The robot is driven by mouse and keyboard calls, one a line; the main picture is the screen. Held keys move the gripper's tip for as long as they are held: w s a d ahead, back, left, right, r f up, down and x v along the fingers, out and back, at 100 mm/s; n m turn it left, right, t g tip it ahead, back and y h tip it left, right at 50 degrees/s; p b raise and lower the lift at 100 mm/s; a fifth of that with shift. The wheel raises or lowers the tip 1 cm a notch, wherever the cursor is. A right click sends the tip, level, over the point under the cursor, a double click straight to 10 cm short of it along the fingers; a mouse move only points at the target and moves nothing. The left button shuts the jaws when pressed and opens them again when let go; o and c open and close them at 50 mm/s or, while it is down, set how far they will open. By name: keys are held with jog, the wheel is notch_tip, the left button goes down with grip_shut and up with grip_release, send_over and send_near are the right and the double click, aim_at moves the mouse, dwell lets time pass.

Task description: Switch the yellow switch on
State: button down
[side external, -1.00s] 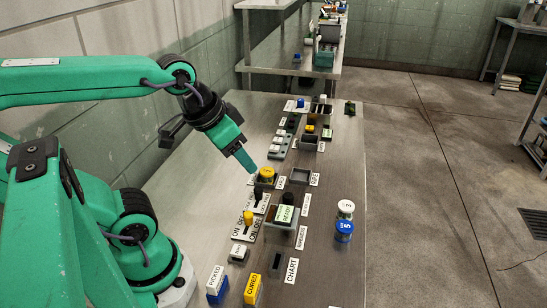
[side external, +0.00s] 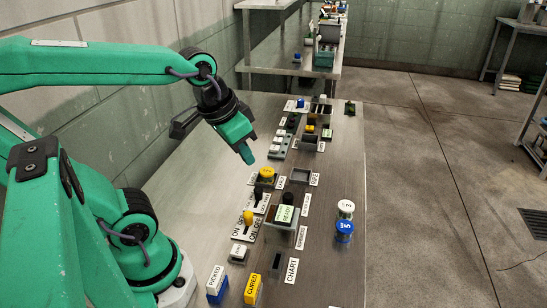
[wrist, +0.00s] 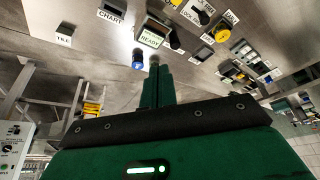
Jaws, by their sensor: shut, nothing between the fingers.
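The yellow switch (side external: 248,217) is a small yellow lever on a plate with ON and OFF lettering, in the near part of the panel row. It is cut off at the top edge of the wrist view (wrist: 175,3). I cannot tell which way its lever is set. My gripper (side external: 249,160) is shut and empty, tilted downward above the bench. It is beyond the yellow switch, apart from it, and close above the round yellow knob (side external: 266,174). In the wrist view its shut fingers (wrist: 156,68) point up the picture.
A black lever (side external: 258,191) stands between the switch and the round knob. A box with a green READY display (side external: 285,213) is to the right. Blue and white cylinders (side external: 344,228) stand farther right. Picked and cured blocks (side external: 252,289) are at the near end. The bench's right side is mostly clear.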

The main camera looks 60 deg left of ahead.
jog(key=shift+w+f+g, duration=0.65)
jog(key=shift+w+g, duration=0.25)
jog(key=shift+w, duration=0.35)
jog(key=g, duration=0.7)
send_near(248, 218)
jog(key=w+r, duration=0.3)
jog(key=w, duration=0.1)
jog(key=shift+w+a+f+h, duration=0.2)
jog(key=shift+a+f, duration=0.1)
jog(key=shift+f, duration=0.1)
jog(key=shift+w+a+f+h, duration=0.15)
jog(key=shift+a+f+h, duration=0.1)
jog(key=shift+f, duration=0.15)
jog(key=shift+f, duration=0.15)
jog(key=shift+s+a+x, duration=0.1)
jog(key=shift+a+x, duration=0.1)
jog(key=shift+x, duration=2.25)
jog(key=shift+s+a+x, duration=0.1)
jog(key=shift+a+x, duration=0.05)
jog(key=shift+x, duration=2.25)
jog(key=shift+d, duration=0.1)
